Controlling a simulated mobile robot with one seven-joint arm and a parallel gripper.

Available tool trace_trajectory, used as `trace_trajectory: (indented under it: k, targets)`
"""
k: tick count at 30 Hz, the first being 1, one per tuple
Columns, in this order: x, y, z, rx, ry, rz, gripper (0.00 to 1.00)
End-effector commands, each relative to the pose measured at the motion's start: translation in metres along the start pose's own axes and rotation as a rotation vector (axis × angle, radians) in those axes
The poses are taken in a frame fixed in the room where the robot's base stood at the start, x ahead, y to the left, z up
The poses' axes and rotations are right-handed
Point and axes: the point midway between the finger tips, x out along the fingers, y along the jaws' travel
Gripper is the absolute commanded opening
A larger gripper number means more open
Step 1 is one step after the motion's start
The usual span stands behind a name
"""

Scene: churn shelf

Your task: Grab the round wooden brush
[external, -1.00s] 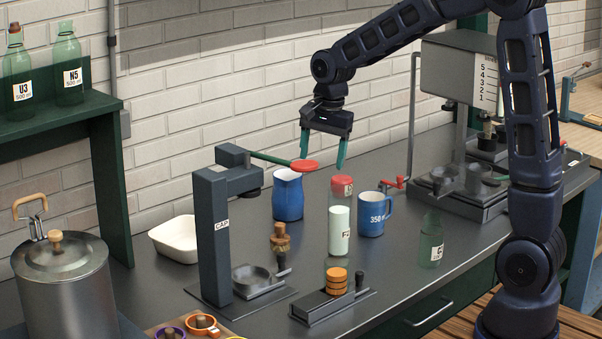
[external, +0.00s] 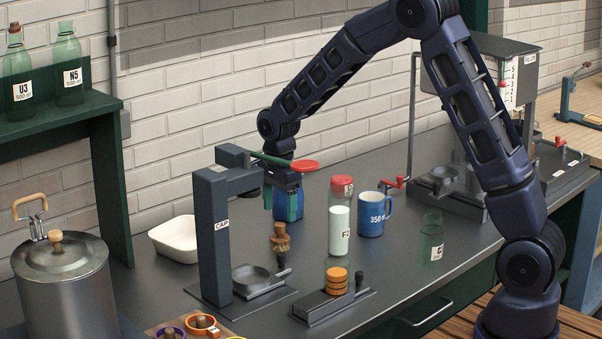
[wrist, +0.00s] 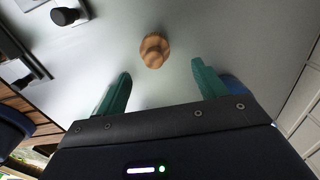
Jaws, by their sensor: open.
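The round wooden brush (external: 281,240) stands on the dark bench between the capping stand and the white-filled bottle. In the wrist view the brush (wrist: 154,49) is a round tan shape seen from above, ahead of the fingertips and roughly between them. My gripper (external: 283,206) hangs above and behind the brush, in front of the blue jug (external: 289,204). In the wrist view my gripper (wrist: 160,72) has its two green fingers spread wide with nothing between them. The brush is not touched.
The capping stand (external: 212,235) with its red-ended lever (external: 304,167) is close on the left of my gripper. A red-capped bottle (external: 339,228) and a blue mug (external: 371,213) stand to the right.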

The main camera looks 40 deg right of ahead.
Motion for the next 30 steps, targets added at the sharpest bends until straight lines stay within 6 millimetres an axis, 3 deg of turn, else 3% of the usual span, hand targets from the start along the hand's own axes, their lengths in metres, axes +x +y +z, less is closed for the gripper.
trace_trajectory:
  k: [3,11,21,29,30]
  targets:
    - [0.018,0.0,0.0,-0.001,0.0,0.002,0.7]
    - [0.033,0.002,0.002,-0.001,0.0,0.001,0.7]
    - [0.075,0.007,0.005,-0.001,0.0,0.0,0.7]
    - [0.077,0.007,0.006,-0.001,0.0,-0.001,0.7]
    - [0.077,0.007,0.006,-0.001,0.0,-0.001,0.62]
